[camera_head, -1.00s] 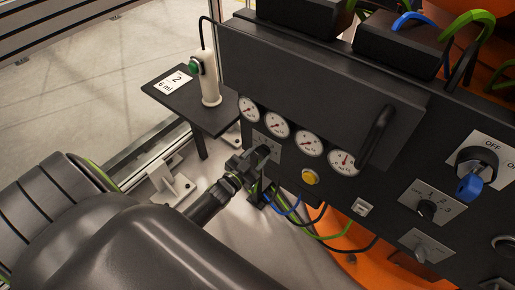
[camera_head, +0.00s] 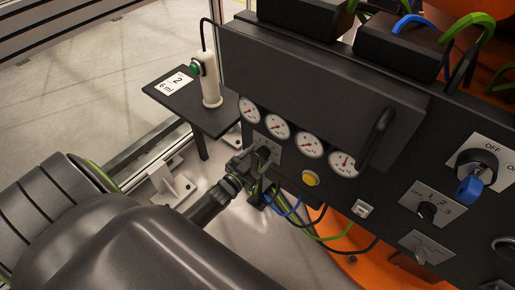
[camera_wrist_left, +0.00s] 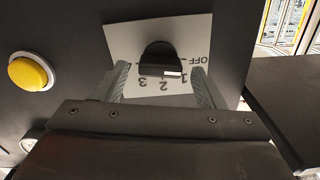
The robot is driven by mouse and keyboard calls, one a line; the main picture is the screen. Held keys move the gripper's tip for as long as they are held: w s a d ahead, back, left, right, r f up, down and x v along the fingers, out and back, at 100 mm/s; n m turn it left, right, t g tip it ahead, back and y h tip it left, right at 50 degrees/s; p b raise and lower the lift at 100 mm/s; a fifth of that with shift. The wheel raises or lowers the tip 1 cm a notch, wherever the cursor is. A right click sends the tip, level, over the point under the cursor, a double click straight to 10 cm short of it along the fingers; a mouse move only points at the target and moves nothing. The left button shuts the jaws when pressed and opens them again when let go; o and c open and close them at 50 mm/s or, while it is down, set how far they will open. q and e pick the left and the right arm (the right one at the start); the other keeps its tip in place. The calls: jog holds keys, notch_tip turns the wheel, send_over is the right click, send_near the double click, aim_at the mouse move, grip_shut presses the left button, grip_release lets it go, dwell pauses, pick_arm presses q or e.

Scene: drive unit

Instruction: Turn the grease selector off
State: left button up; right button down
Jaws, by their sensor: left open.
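A black selector knob (camera_wrist_left: 158,58) sits on a pale plate (camera_wrist_left: 148,32) marked OFF, 1, 2 and 3, upside down in the left wrist view. The white mark on the knob is beside the 1, on the side toward OFF. My left gripper (camera_head: 256,160) is open at this selector, below the gauges in the head view. Its two fingers stand on either side of the knob, with gaps visible, so it is not gripped. In the head view the gripper hides part of the plate. No word naming the selector is readable. My right gripper is not in view.
A yellow button (camera_head: 311,178) is just right of the selector. Several gauges (camera_head: 277,128) sit above it. Blue and green cables hang below. Other selectors (camera_head: 427,210) and a blue key switch (camera_head: 470,187) are at right. A small shelf (camera_head: 218,118) with a white handle (camera_head: 210,82) is behind.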

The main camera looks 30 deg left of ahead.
pick_arm(q)
jog(key=shift+s, duration=0.5)
jog(key=s+a+p, duration=0.1)
jog(key=s, duration=1.5)
jog(key=shift+s+a, duration=0.15)
jog(key=shift+a, duration=0.05)
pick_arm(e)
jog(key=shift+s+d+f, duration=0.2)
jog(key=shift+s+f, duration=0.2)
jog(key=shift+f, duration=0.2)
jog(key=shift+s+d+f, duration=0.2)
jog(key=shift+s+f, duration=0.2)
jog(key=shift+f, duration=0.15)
